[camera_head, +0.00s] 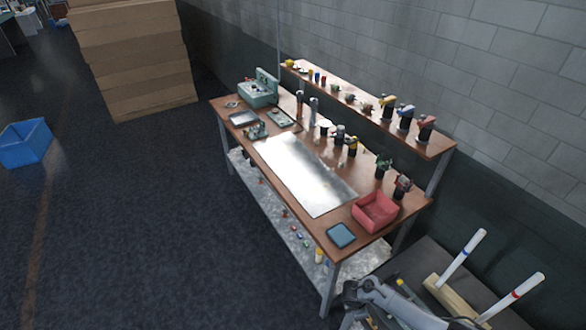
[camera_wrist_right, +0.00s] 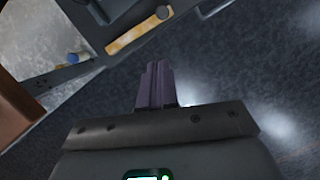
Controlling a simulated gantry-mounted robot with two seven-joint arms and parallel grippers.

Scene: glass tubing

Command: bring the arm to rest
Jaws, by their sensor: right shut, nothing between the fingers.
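My right gripper (camera_wrist_right: 156,86) is shut and empty in the right wrist view, its fingers held together above the dark floor. In the head view part of my right arm (camera_head: 395,303) shows at the bottom right, in front of the workbench's near end. Two upright white tubes stand in a wooden block (camera_head: 452,296) on a dark side table (camera_head: 420,262). One tube has a blue band (camera_head: 468,246) and the other has a red band (camera_head: 515,295). My left gripper is not in view.
A wooden workbench (camera_head: 240,128) holds a metal plate (camera_head: 300,172), a red bin (camera_head: 376,212) and a blue tray (camera_head: 341,235). A raised shelf (camera_head: 367,120) carries several tools. Stacked boxes (camera_head: 135,60) and a blue crate (camera_head: 25,143) stand left. The floor between is open.

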